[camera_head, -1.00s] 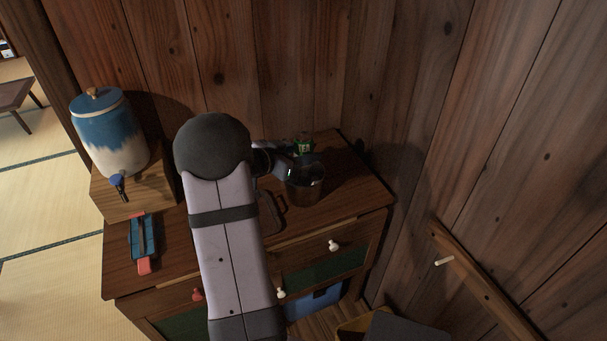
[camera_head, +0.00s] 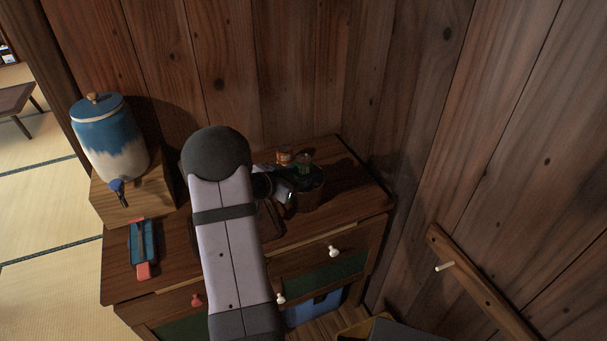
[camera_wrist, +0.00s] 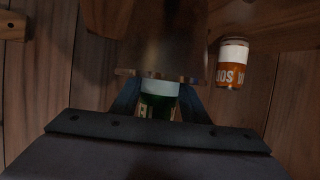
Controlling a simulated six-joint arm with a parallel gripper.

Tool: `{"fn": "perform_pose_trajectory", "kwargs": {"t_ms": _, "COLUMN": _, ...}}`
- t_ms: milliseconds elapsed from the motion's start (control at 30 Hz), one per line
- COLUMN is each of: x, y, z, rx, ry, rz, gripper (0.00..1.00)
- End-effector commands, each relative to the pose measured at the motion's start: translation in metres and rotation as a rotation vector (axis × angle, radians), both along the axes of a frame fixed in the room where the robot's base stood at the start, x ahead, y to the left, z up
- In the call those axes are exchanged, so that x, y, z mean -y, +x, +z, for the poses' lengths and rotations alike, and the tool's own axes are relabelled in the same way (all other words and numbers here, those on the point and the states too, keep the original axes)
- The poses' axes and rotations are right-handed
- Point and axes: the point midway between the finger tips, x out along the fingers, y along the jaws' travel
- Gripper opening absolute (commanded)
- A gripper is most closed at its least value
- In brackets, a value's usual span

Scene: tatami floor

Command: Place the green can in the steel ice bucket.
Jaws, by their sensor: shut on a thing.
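The green can (camera_head: 305,161) is held between the fingers of my gripper (camera_head: 297,175), which is shut on it. In the wrist view the can's pale end and dark green side (camera_wrist: 158,97) show between the two fingers (camera_wrist: 158,102). The steel ice bucket (camera_head: 309,198) stands on the wooden cabinet top. The can is at the bucket's mouth, and its lower part is hidden. I cannot tell how deep it sits or whether it touches the rim. The bucket's blurred wall (camera_wrist: 160,45) shows just beyond the can in the wrist view.
An orange can (camera_head: 284,155) with a white band stands behind the bucket, near the wall; it also shows in the wrist view (camera_wrist: 232,65). A blue and white dispenser (camera_head: 110,140) stands on a wooden box at left. A blue and red item (camera_head: 142,246) lies before it.

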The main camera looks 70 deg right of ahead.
Motion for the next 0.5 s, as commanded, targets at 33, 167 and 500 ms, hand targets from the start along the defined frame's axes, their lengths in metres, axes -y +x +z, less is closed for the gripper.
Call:
{"fn": "perform_pose_trajectory", "kwargs": {"t_ms": 33, "x": 0.0, "y": 0.0, "z": 0.001, "rx": 0.0, "ry": -0.002, "rz": 0.0, "gripper": 0.12}}
{"fn": "perform_pose_trajectory", "kwargs": {"t_ms": 167, "x": 0.0, "y": 0.0, "z": -0.003, "rx": 0.0, "ry": -0.001, "rz": 0.0, "gripper": 0.12}}
{"fn": "perform_pose_trajectory", "kwargs": {"t_ms": 500, "x": 0.0, "y": 0.0, "z": -0.011, "rx": 0.001, "ry": -0.001, "rz": 0.001, "gripper": 0.12}}
